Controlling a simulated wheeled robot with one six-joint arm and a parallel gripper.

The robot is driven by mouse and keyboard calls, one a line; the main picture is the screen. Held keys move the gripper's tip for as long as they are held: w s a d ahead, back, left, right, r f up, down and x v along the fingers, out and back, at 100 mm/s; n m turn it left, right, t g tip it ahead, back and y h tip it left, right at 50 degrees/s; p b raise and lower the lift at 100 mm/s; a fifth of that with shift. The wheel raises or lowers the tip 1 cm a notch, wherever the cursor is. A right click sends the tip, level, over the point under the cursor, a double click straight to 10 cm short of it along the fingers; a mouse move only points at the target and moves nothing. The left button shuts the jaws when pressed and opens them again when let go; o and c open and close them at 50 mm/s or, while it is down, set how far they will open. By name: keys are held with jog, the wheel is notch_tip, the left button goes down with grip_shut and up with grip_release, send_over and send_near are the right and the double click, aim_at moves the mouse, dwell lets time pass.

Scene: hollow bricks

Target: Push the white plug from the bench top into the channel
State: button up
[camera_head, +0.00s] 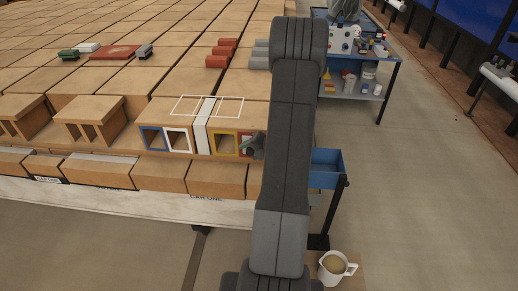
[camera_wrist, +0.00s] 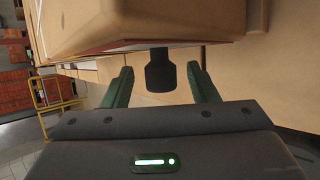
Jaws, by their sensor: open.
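A small white block (camera_head: 87,47), which could be the white plug, lies far back left on the brick tops. It is too small to tell for sure. The front brick row has square channel openings with coloured rims: blue (camera_head: 142,140), white (camera_head: 179,130), yellow (camera_head: 215,145) and a red one partly hidden at my gripper. My gripper (camera_head: 250,146) is at the front face by the right openings, far from the white block. In the wrist view my gripper (camera_wrist: 160,80) has its green fingers apart. A dark stepped cylinder (camera_wrist: 160,72) shows between them; I cannot tell whether it touches them.
A white strip (camera_head: 205,125) and a thin white outline (camera_head: 190,97) mark the front brick. Red blocks (camera_head: 222,52), a red flat piece (camera_head: 110,52) and a green block (camera_head: 68,55) lie behind. A blue cart (camera_head: 350,75) stands right. A mug (camera_head: 335,266) is at lower right.

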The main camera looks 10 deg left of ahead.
jog(key=p+v, duration=0.1)
jog(key=v, duration=1.2)
jog(key=shift+d, duration=0.2)
jog(key=shift+r, duration=0.1)
jog(key=b+x, duration=0.1)
jog(key=x, duration=1.3)
jog(key=shift+s+r, duration=0.1)
jog(key=shift+s, duration=0.35)
jog(key=shift+r, duration=0.1)
